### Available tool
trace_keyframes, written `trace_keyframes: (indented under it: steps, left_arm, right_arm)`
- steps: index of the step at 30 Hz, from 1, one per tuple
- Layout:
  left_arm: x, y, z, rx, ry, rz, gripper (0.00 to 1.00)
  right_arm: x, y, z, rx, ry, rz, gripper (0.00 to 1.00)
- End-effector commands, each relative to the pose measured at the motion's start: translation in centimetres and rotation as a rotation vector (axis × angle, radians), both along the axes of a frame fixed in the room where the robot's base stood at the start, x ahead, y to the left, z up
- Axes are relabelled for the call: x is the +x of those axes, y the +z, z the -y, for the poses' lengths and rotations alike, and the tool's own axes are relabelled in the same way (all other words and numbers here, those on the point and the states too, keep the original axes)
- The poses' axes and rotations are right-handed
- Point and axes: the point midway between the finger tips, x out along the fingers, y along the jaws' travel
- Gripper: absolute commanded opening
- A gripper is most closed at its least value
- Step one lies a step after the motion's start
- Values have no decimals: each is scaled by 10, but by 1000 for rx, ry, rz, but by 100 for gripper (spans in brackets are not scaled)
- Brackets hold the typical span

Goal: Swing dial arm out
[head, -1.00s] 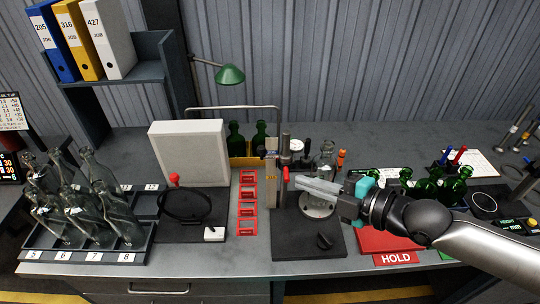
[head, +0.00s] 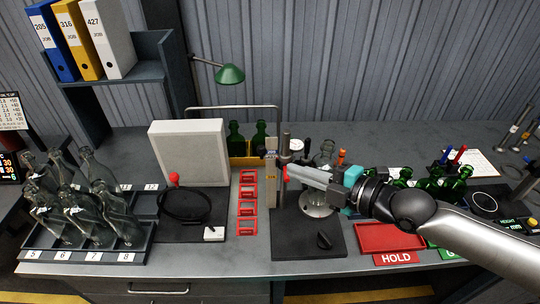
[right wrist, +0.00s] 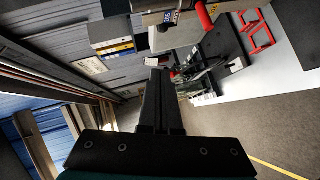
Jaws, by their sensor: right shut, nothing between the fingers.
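The gauge stand has a dark base plate (head: 300,246) with a black knob, a round metal table (head: 317,211) and an upright post. A white-faced dial (head: 296,145) sits near the post's top, behind my gripper. A red grip (head: 286,174) shows beside the post. A red cylinder (right wrist: 205,18) also shows near the top of the right wrist view. My right gripper (head: 290,172) is shut and empty, its fingertips pointing left beside the red grip; I cannot tell whether they touch. Its fingers (right wrist: 160,82) hide part of the wrist view. The dial's arm is mostly hidden. My left gripper is out of view.
Red frames (head: 247,203) and a black pad with a red-knobbed lever lie left of the stand. Clear bottles stand in a numbered rack (head: 85,257) at far left. A red HOLD tray (head: 390,238) and green bottles (head: 452,186) are at right, near my forearm.

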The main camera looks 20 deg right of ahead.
Motion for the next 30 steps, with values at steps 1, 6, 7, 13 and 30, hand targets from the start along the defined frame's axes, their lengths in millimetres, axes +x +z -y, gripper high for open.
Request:
trace_keyframes:
  steps: [1,6,7,13,30]
  left_arm:
    - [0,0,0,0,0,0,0]
    - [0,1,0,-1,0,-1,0]
    - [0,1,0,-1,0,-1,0]
    - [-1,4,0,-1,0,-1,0]
    - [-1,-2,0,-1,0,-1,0]
  right_arm:
    - [5,0,-2,3,-3,2,0]
    - [19,-5,-11,4,-2,1,0]
    - [21,-5,-13,4,-1,2,0]
    - [42,-10,-26,4,-1,1,0]
    - [95,-32,-31,-1,-1,-1,0]
